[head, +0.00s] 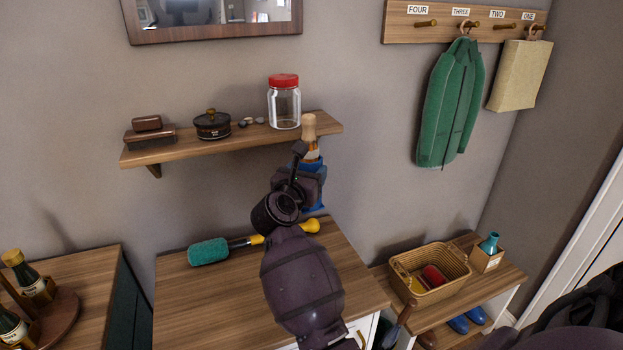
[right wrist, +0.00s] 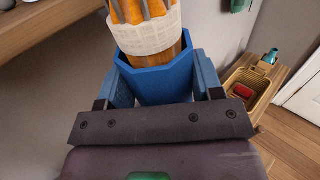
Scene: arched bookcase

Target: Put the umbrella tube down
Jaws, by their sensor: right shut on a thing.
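My right gripper (head: 300,185) is shut on a blue angular tube, which I take as the umbrella tube (head: 316,208). In the right wrist view the tube (right wrist: 155,84) sits between the two fingers of the gripper (right wrist: 160,92). An orange folded umbrella with a pale band (right wrist: 150,35) stands in it. Its wooden handle (head: 309,124) rises in front of the shelf's right part. The tube is upright near the wall, over the back right of the wooden cabinet top (head: 205,295). My arm hides much of it, and I cannot tell whether its bottom touches. My left gripper is out of view.
A teal duster (head: 209,251) lies on the cabinet top beside my arm. The wall shelf (head: 180,147) holds a glass jar (head: 285,107) close to the umbrella handle. A lower bench at right carries a basket (head: 447,287). The cabinet top's front left is clear.

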